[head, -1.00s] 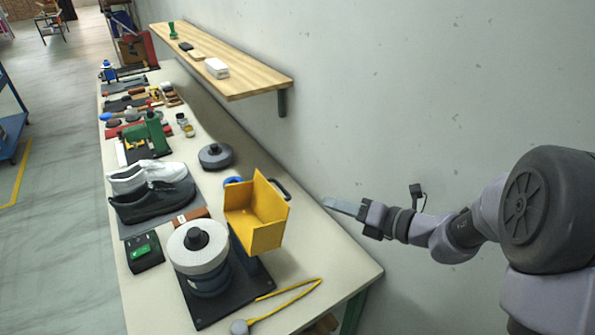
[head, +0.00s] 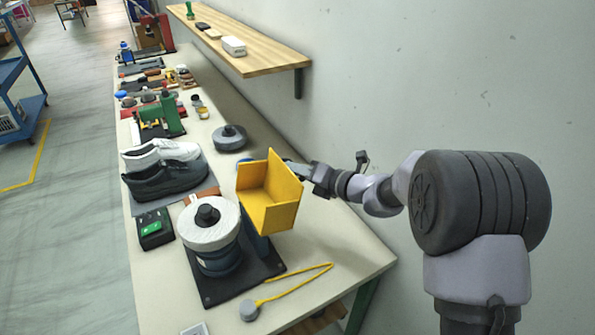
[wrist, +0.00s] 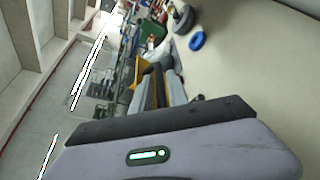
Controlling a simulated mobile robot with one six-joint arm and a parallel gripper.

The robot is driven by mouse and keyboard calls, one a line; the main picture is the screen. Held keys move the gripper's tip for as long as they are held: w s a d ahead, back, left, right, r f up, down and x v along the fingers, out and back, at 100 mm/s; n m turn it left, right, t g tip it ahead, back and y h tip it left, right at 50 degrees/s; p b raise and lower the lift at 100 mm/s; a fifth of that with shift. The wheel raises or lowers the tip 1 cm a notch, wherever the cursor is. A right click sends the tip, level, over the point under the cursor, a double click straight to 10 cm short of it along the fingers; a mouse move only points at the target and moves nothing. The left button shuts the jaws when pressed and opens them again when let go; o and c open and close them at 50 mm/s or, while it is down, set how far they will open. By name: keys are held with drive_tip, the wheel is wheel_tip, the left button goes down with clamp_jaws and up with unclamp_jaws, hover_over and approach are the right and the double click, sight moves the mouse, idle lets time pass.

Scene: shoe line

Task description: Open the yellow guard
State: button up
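The yellow guard (head: 268,212) is a bent box-like cover standing beside the grinding wheel (head: 208,226), with its open side facing up and left. My gripper (head: 296,169) is at the guard's right rear edge, its tips partly hidden behind the guard. The guard's black handle, on that side, is hidden in the head view. In the wrist view, my gripper's two fingers (wrist: 159,88) stand apart with a gap between them. A piece of the guard (wrist: 137,72) shows just left of the fingers. A dark shape lies near the tips; I cannot tell whether it is touched.
A black shoe and a white shoe (head: 172,150) lie on a mat to the left. A green-button box (head: 154,229) and a yellow cord (head: 300,284) are on the bench. A wooden shelf (head: 240,65) juts from the wall behind. The bench's right end (head: 345,255) is mostly clear.

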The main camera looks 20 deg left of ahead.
drive_tip(key=shift+c, duration=0.2)
clamp_jaws()
idle(1.1)
